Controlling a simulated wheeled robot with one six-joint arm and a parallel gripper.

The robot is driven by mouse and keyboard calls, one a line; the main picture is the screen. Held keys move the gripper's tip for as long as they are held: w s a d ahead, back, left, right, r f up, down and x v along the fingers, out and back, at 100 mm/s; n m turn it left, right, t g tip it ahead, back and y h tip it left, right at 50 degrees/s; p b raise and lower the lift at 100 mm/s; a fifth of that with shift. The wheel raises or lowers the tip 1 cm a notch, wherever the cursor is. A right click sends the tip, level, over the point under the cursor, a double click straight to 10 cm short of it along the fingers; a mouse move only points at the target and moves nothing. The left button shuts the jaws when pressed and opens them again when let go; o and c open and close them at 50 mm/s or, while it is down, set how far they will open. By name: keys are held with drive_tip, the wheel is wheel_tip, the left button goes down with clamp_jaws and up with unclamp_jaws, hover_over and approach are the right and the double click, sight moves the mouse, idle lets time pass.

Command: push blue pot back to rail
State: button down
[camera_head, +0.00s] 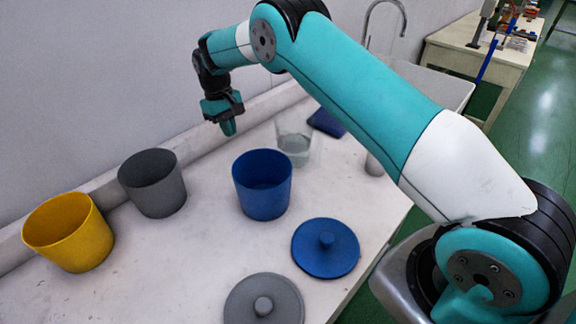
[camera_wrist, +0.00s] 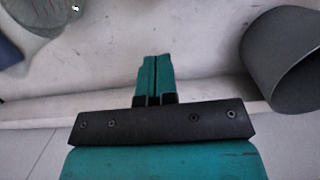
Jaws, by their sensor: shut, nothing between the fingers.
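The blue pot (camera_head: 262,190) stands upright and open on the white worktop in the head view, apart from the pale rail (camera_head: 262,108) along the wall. My gripper (camera_head: 229,130) is shut and empty, pointing down above the rail side of the worktop. It is behind and left of the blue pot in the picture, and not touching it. In the wrist view the closed teal fingers (camera_wrist: 155,78) are above the worktop near the rail (camera_wrist: 50,112). I cannot make out the blue pot there.
A grey pot (camera_head: 153,185) and a yellow pot (camera_head: 70,235) stand left along the rail. A clear glass (camera_head: 294,145) and dark blue slab (camera_head: 327,122) are behind right. A blue lid (camera_head: 326,250) and grey lid (camera_head: 263,302) lie in front.

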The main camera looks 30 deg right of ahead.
sight(289, 177)
drive_tip(key=s+d+p, duration=0.2)
drive_tip(key=s+p, duration=0.1)
drive_tip(key=s, duration=0.3)
drive_tip(key=s+d+p, duration=0.2)
drive_tip(key=s+p, duration=0.1)
drive_tip(key=s, duration=0.4)
drive_tip(key=s+d+p, duration=0.2)
drive_tip(key=s+p, duration=0.1)
drive_tip(key=s, duration=0.4)
drive_tip(key=shift+s+d+r, duration=0.2)
drive_tip(key=shift+d+r, duration=0.05)
drive_tip(key=shift+d, duration=0.05)
drive_tip(key=shift+s+f+p, duration=0.1)
drive_tip(key=shift+f+p, duration=0.15)
drive_tip(key=shift+p, duration=0.15)
drive_tip(key=shift+f, duration=0.3)
drive_tip(key=shift+f+b, duration=0.4)
drive_tip(key=shift+f, duration=0.1)
drive_tip(key=shift+f, duration=0.1)
